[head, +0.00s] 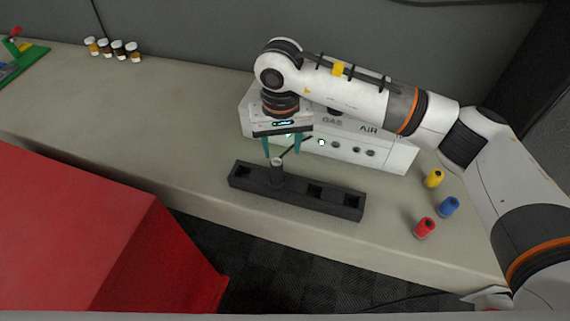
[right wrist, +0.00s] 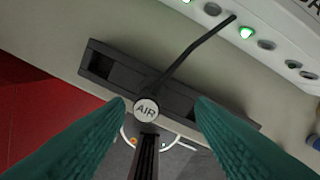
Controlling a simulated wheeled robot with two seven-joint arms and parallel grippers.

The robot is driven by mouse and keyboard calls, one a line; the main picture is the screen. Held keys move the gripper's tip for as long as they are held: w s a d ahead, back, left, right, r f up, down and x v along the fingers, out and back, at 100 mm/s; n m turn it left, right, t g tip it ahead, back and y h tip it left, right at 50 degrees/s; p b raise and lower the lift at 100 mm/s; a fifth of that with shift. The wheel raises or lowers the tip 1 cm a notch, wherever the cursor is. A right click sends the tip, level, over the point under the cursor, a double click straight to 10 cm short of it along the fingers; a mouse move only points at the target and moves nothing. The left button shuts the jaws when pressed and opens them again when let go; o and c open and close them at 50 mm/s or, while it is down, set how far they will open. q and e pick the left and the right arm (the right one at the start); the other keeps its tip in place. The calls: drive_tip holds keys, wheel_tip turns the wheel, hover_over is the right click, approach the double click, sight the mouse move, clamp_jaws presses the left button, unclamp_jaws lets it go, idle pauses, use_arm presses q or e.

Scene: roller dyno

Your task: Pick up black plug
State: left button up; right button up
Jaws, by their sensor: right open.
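A dark plug (head: 277,172) stands upright in the long black block (head: 340,204), near its left end. In the right wrist view the plug's top lies between the fingertips, nearer the left one. Whether the fingers touch it cannot be told. My left gripper is not in view.
A white panel box (head: 395,158) marked "GAS" and "AIR" stands behind the block. Yellow (head: 434,178), blue (head: 448,207) and red (head: 424,228) cylinders stand at the right of the bench. A large red box (head: 80,235) fills the left front.

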sight(275, 160)
drive_tip(key=shift+s+a+f, duration=0.3)
drive_tip(key=shift+f, duration=0.25)
drive_tip(key=shift+w+a+f+p, duration=0.15)
drive_tip(key=shift+a+f+p, duration=0.2)
drive_tip(key=shift+a+f, duration=0.45)
drive_tip(key=shift+s+d+f+p, duration=0.1)
drive_tip(key=shift+d+f+p, duration=0.05)
drive_tip(key=shift+f+p, duration=0.3)
drive_tip(key=shift+s+d+f+p, duration=0.1)
drive_tip(key=shift+d+f+p, duration=0.05)
drive_tip(key=shift+f+p, duration=0.25)
drive_tip(key=shift+s+d+f+p, duration=0.15)
drive_tip(key=shift+d+f+p, duration=0.1)
drive_tip(key=shift+f, duration=0.3)
drive_tip(key=shift+s+d+f+p, duration=0.1)
drive_tip(key=shift+f+p, duration=0.15)
drive_tip(key=shift+f, duration=0.3)
drive_tip(key=shift+a+f, duration=0.1)
drive_tip(key=shift+f, duration=0.45)
drive_tip(key=shift+w+a, duration=0.1)
drive_tip(key=c, duration=0.9)
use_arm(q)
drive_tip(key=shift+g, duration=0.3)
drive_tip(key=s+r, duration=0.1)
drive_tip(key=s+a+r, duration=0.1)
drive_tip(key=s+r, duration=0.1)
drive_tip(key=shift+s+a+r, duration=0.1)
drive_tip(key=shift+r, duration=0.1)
